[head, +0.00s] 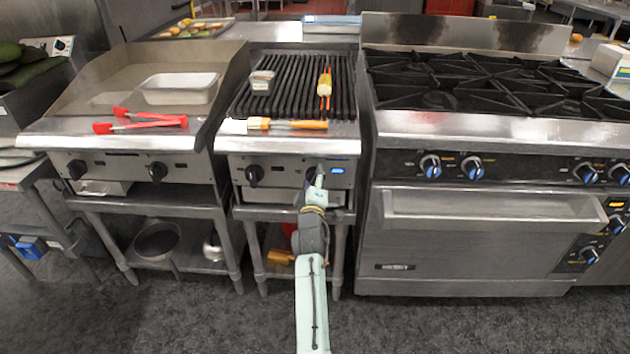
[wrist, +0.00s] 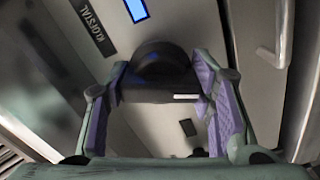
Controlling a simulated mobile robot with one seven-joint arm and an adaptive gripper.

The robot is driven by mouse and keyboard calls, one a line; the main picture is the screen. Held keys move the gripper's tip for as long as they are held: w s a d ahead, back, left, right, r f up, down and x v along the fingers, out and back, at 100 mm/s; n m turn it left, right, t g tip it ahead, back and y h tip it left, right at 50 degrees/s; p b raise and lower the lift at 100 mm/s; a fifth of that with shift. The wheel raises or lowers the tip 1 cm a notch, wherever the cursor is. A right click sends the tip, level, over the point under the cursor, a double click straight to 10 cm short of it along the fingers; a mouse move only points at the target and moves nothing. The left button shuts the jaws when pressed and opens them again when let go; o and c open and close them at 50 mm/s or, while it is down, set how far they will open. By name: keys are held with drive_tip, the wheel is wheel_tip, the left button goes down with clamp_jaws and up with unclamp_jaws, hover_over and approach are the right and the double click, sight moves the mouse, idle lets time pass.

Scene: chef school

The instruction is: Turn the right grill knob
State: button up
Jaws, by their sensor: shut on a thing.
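The grill (head: 290,82) stands in the middle of the head view, with a dark ribbed top and a metal front panel. Its left knob (head: 254,175) is black and uncovered. My gripper (head: 318,178) is at the right end of this panel and hides the right knob in the head view. In the wrist view, the black right grill knob (wrist: 160,68) sits between the two purple-padded fingers of my gripper (wrist: 160,92). The fingers are shut on its sides. A short white mark shows on the knob. The knob's far side is hidden.
A blue-lit display (head: 337,170) is just right of my gripper. A griddle (head: 105,75) with knobs stands to the left, and a range with an oven handle (head: 490,208) to the right.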

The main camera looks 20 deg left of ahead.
drive_tip(key=m+b, duration=0.4)
drive_tip(key=m, duration=0.2)
drive_tip(key=shift+f+b, duration=0.2)
drive_tip(key=shift+b, duration=0.15)
drive_tip(key=shift+r+m+b, duration=0.15)
drive_tip(key=shift+m+b, duration=1.3)
drive_tip(key=shift+m, duration=1.25)
drive_tip(key=o, duration=1.2)
drive_tip(key=shift+c, duration=0.2)
drive_tip(key=shift+s, duration=0.1)
drive_tip(key=v, duration=1.2)
drive_tip(key=shift+r, duration=0.15)
